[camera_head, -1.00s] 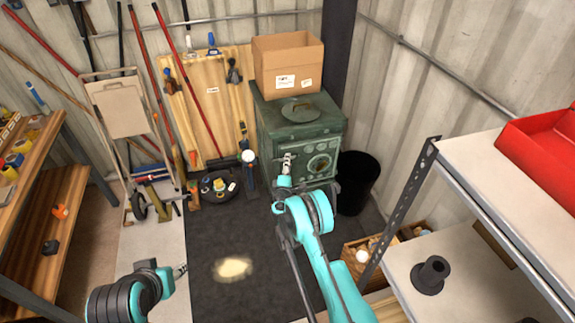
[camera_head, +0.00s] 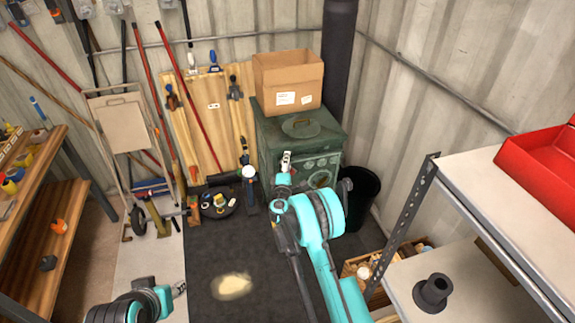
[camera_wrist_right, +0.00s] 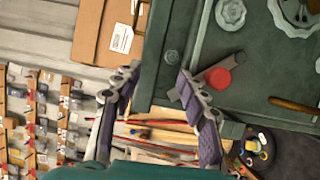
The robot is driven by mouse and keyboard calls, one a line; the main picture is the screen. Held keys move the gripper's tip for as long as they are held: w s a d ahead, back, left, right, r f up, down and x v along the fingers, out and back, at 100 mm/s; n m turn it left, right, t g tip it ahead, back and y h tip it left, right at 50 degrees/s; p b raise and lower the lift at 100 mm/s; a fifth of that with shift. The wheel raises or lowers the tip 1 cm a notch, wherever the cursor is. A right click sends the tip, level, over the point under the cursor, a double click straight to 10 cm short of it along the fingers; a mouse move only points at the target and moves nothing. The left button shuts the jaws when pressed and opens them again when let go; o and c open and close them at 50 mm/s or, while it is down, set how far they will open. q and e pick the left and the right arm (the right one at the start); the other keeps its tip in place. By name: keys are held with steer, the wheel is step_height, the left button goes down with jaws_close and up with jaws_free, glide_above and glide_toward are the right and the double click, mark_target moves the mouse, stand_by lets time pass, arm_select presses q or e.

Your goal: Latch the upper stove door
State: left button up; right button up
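The green stove (camera_head: 272,140) stands at the back. Its upper door (camera_wrist_right: 258,75) carries round ornaments and is partly hidden by my right arm in the head view. In the right wrist view a grey latch bar with a red knob (camera_wrist_right: 218,78) sits by the door's edge. My right gripper (camera_head: 286,160) is in front of the stove. Its fingers (camera_wrist_right: 158,76) are spread apart and empty, with one fingertip beside the latch bar; I cannot tell if they touch. My left gripper (camera_head: 180,289) is low at the left, away from the stove, its fingers too small to judge.
A cardboard box (camera_head: 283,80) and a round lid (camera_head: 300,126) are on the stove. A black bin (camera_head: 362,190) stands to its right, partly behind my arm. A metal shelf (camera_head: 470,195) is at the right. Tools lean at the left; the dark mat has free room.

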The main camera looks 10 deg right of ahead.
steer(key=s+a+r, duration=0.2)
steer(key=s, duration=0.6)
steer(key=shift+s+r, duration=0.2)
steer(key=shift+r, duration=0.05)
stand_by(0.4)
steer(key=m+g+y+p, duration=0.2)
steer(key=m, duration=0.4)
glide_toward(291, 171)
steer(key=w+d, duration=0.1)
steer(key=w, duration=0.1)
steer(key=w+f, duration=0.1)
steer(key=w, duration=0.1)
steer(key=w+d+f+m+b, duration=0.1)
steer(key=w, duration=0.2)
steer(key=w+d+f+m+b, duration=0.1)
steer(key=w, duration=0.1)
steer(key=shift+w+f+g+y, duration=0.1)
steer(key=shift+w+g+y, duration=0.2)
